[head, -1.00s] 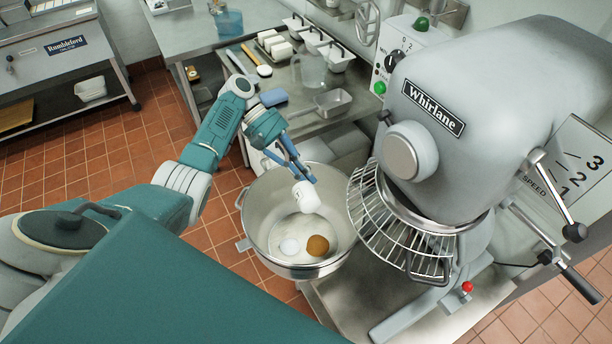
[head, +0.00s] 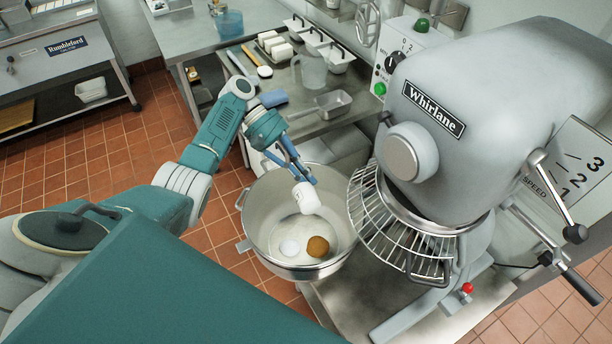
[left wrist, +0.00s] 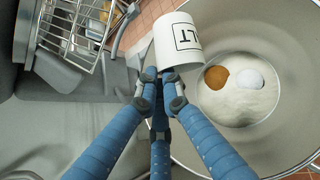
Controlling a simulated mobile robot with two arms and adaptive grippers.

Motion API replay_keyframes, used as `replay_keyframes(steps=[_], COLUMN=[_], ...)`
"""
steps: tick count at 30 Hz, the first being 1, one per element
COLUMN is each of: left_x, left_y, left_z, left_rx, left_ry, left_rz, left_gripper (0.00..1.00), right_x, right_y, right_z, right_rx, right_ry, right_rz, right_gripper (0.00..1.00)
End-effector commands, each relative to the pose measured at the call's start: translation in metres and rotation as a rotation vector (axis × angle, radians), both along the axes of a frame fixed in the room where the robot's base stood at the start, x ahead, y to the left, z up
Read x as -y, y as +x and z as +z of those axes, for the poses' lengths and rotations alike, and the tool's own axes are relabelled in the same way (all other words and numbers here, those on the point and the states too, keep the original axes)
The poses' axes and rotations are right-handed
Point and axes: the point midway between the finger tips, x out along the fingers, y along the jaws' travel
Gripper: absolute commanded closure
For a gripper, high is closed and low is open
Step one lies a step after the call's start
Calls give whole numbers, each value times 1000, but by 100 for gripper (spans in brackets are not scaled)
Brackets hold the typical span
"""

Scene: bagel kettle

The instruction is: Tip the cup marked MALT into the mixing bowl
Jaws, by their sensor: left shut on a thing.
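The white cup (head: 306,197) is held tilted over the mixing bowl. In the left wrist view the cup (left wrist: 178,42) shows the letters "LT" in a black frame, and its mouth is turned away from me. My left gripper (head: 301,178) is shut on the cup; its blue fingers also show in the left wrist view (left wrist: 160,92). The steel mixing bowl (head: 345,180) holds a white powder bed with a brown heap (head: 318,246) and a whiter heap (head: 289,247) on it. The cup's inside is hidden. My right gripper is not in view.
The Whirlane mixer (head: 470,110) with its wire guard (head: 395,235) stands close to the right of the bowl.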

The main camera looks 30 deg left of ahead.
Motion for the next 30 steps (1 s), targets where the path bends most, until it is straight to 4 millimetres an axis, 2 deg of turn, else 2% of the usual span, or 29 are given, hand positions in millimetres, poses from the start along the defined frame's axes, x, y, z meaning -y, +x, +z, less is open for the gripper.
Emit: replay_keyframes(steps=[2, 9, 11, 30], left_x=[1, 6, 7, 32], left_y=[0, -6, -7, -27], left_z=[3, 13, 1, 6], left_rx=[4, 72, 100, 433], left_ry=[5, 97, 130, 553], left_rz=[-1, 3, 2, 28], left_gripper=[100, 100, 100, 100], right_x=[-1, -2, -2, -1], right_y=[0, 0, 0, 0], right_z=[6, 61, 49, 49], right_rx=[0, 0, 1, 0], right_ry=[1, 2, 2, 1], right_rz=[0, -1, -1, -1], right_gripper=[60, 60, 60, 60])
